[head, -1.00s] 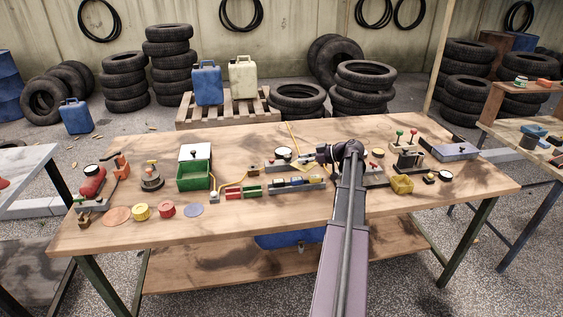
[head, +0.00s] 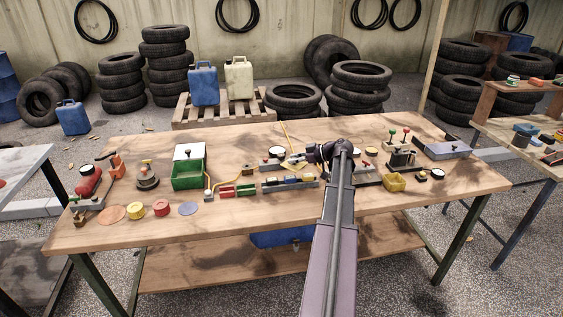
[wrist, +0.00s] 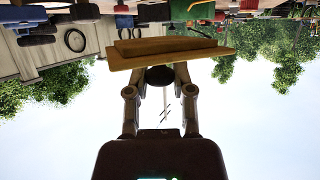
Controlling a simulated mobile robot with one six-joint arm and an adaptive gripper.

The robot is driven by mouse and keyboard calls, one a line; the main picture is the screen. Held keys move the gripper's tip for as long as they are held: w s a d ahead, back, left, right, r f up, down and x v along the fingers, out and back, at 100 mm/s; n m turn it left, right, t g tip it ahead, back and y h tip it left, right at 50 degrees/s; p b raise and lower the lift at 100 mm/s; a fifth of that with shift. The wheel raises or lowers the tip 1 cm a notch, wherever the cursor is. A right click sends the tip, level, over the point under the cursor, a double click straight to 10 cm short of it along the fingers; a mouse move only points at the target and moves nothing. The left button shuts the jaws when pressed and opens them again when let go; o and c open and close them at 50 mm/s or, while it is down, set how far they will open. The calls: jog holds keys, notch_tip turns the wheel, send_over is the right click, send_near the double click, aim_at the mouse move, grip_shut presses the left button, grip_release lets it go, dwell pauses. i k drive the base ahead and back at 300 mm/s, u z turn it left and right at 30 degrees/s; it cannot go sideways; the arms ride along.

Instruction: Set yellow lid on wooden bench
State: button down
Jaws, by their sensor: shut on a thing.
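My gripper (wrist: 160,76) is shut on the yellow lid (wrist: 170,50), a flat slab with a smaller raised block, seen edge-on and brownish in the wrist view. In the head view my gripper (head: 312,157) is over the middle of the wooden bench (head: 240,225), and part of the yellow lid (head: 291,163) shows at its left. The lid looks tilted there, and my arm and gripper hide part of it. Its exact height over the bench is hard to tell. A small yellow box (head: 395,183) sits on the bench to the right of my arm.
A green box (head: 188,176) with a white lid, a row of small blocks (head: 290,183) and a green-and-red knobbed fixture (head: 401,157) stand on the bench. Discs and spools lie at front left. The bench's front strip is mostly clear. A blue-grey case (head: 447,150) lies at the right.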

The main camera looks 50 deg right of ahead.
aim_at(473, 176)
jog(key=u, duration=0.1)
jog(key=k, duration=2.1)
jog(key=z, duration=1.3)
jog(key=i, duration=0.5)
jog(key=z, duration=0.05)
